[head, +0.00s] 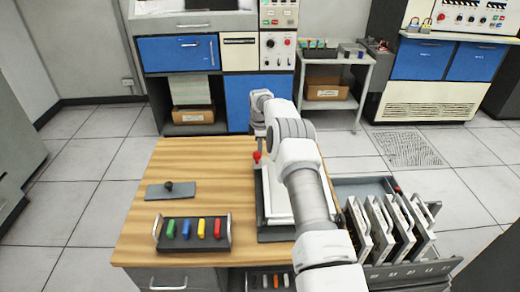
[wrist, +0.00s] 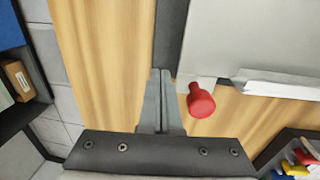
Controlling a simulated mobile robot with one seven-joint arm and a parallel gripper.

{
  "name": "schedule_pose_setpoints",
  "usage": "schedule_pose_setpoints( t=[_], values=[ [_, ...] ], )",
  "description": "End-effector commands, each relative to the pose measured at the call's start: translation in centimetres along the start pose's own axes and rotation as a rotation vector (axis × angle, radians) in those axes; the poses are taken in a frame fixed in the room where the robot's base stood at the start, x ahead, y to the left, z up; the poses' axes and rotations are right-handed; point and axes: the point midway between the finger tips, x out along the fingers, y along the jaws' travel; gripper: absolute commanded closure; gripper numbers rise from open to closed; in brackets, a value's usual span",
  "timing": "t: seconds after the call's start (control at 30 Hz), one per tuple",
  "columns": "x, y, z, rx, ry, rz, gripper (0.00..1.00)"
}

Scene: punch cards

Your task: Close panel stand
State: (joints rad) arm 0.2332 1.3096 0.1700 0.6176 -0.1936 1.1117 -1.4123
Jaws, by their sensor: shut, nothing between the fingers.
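The panel stand (head: 276,235) is on the wooden table, partly hidden behind my arm in the head view. It has a dark grey base and a pale panel, whose broad face (wrist: 250,40) fills the upper right of the wrist view. A red knob (head: 257,157) is at the panel's far left edge. In the wrist view the red knob (wrist: 201,101) is just right of my gripper (wrist: 160,75). The fingers are together and empty, with a visible gap to the knob. How far the panel is tilted is hard to tell.
On the wooden table (head: 165,228), a grey plate with a dark knob (head: 170,190) lies left, behind a rack of coloured pieces (head: 192,232). A tray with several upright handled panels (head: 385,228) stands right of the table. The table's far left is clear.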

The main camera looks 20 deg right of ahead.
Motion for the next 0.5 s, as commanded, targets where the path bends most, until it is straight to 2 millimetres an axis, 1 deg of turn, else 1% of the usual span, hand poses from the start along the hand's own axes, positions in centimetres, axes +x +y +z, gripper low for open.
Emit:
schedule_pose_setpoints(
  t=[0.13, 0.27, 0.37, 0.5],
  values=[
    [-0.4, 0.1, 0.0, 0.000, 0.000, 0.001, 1.00],
    [-1.9, 0.1, 0.0, 0.000, 0.000, 0.003, 1.00],
    [-4.0, 0.1, 0.0, 0.000, 0.000, 0.005, 1.00],
    [-7.5, 0.1, 0.0, 0.000, 0.001, 0.005, 1.00]
  ],
)
